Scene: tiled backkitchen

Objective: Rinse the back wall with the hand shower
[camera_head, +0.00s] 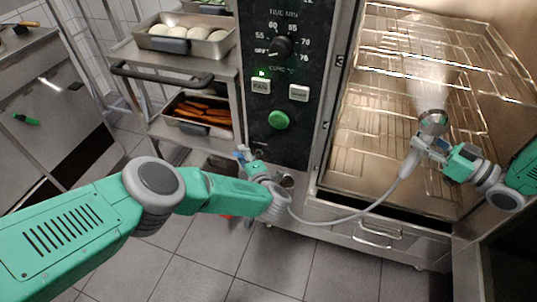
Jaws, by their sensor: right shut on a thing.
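My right gripper (422,147) is shut on the hand shower (433,122) in front of the open oven chamber. A pale, misty spray (430,88) rises from the shower head into the chamber. The grey hose (345,217) hangs in a curve from the shower handle toward the lower front of the oven, near my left wrist. The back wall is seen only in part behind the wire racks and spray. My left gripper (245,158) is by the lower edge of the control panel; its fingers are small and I cannot tell whether they are open.
Wire racks (440,38) fill the chamber. The control panel (283,85) has a dial, two white buttons and a lit green button. Left of it stands a trolley (175,67) with trays of pale rounds and orange sticks. A steel counter (45,105) is far left. Tiled floor (190,255) is clear in front.

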